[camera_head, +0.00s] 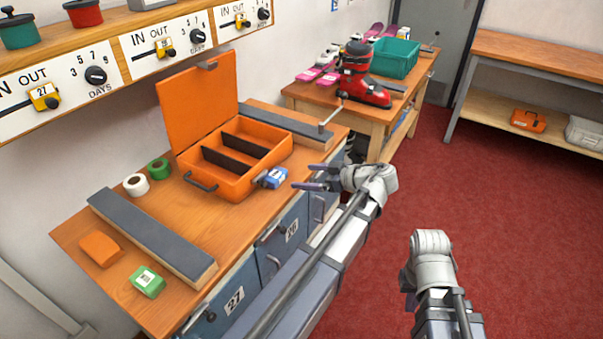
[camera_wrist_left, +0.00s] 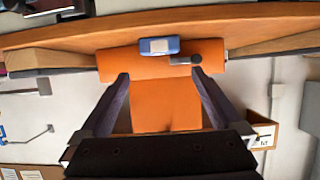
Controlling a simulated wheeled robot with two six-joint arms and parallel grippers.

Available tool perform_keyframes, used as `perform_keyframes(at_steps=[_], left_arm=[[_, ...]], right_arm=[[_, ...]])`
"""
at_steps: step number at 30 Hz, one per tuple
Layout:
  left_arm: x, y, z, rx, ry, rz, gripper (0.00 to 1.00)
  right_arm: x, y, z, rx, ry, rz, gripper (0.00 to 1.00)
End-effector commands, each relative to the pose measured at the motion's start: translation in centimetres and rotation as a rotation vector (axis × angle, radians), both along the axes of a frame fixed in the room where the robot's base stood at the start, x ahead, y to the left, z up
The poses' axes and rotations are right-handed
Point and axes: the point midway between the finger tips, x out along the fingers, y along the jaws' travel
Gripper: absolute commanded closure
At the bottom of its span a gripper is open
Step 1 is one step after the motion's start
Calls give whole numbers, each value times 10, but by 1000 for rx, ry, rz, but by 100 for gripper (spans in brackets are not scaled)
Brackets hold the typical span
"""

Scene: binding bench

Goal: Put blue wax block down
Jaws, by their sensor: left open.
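The blue wax block (camera_head: 273,178), with a white label, rests on the bench by the front right of the open orange case (camera_head: 227,187). It also shows in the left wrist view (camera_wrist_left: 159,46), in front of the orange case. My left gripper (camera_head: 301,176) is just right of the block in the head view, its fingers apart and nothing between them. In the left wrist view my left gripper (camera_wrist_left: 160,74) is open, with the block beyond its fingertips and not touching them. My right arm shows at the lower right, but its fingers are not visible.
A green block (camera_head: 147,281), an orange block (camera_head: 101,249), a long grey-topped bar (camera_head: 152,234) and two tape rolls lie left on the wooden bench. Another grey-topped bar (camera_head: 292,123) lies behind the case. A second table (camera_head: 361,115) holds a red boot and a green crate.

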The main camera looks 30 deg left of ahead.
Motion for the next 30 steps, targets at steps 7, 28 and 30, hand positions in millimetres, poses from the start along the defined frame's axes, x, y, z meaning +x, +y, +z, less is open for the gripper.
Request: perform_keyframes(at_steps=[7, 28, 30], left_arm=[[-1, -2, -1, -4, 7, -3, 0], [-154, -211, -131, -651, 1150, -1302, 0], [-163, -224, -133, -666, 1183, -1397, 0]], right_arm=[[0, 0, 0, 0, 0, 0, 100], [0, 0, 0, 0, 0, 0, 100], [0, 0, 0, 0, 0, 0, 100]])
